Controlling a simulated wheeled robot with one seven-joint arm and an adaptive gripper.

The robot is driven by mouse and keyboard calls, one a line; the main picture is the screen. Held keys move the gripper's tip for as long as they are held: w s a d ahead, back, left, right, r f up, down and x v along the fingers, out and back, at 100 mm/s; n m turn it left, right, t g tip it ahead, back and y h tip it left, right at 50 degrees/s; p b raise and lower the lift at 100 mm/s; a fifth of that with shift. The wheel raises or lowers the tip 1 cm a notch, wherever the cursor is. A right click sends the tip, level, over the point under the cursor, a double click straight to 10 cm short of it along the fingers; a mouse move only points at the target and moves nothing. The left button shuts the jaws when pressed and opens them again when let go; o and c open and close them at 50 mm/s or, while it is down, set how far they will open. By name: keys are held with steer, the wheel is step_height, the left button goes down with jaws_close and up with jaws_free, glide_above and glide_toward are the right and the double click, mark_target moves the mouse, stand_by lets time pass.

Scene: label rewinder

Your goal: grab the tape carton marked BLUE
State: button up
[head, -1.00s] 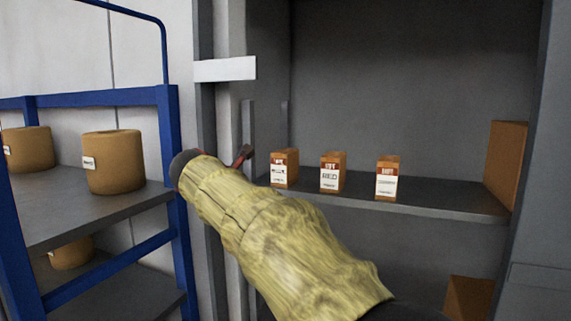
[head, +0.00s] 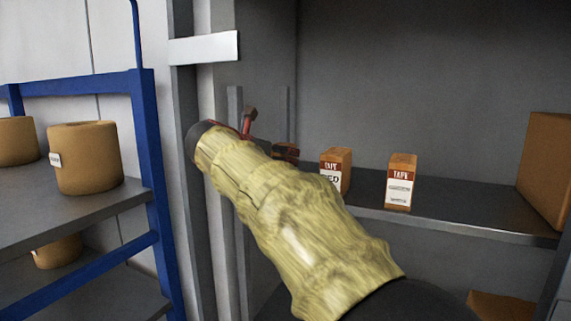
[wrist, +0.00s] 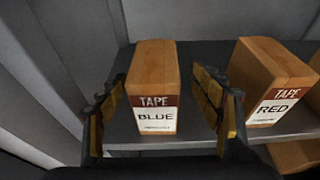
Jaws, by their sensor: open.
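The carton marked BLUE (wrist: 154,88) stands upright on the grey shelf in the wrist view, its TAPE label facing me. My gripper (wrist: 162,118) is open, with one finger at each side of this carton's front and small gaps visible. I cannot tell how far the fingers reach along its sides. In the head view my gripper (head: 270,135) is at the shelf's left end, and my arm and gripper hide the BLUE carton there.
The carton marked RED (wrist: 272,84) stands close to the right of the right finger; it also shows in the head view (head: 341,160). A third tape carton (head: 401,182) stands further right. The cabinet wall is close on the left. A blue rack (head: 150,150) holds brown rolls.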

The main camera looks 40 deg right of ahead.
steer(key=shift+x, duration=0.9)
steer(key=x, duration=0.3)
steer(key=p+x, duration=0.1)
steer(key=x, duration=0.2)
steer(key=shift+w, duration=0.25)
steer(key=shift+s+a+r, duration=0.15)
steer(key=shift+c, duration=1.8)
steer(key=c, duration=1.2)
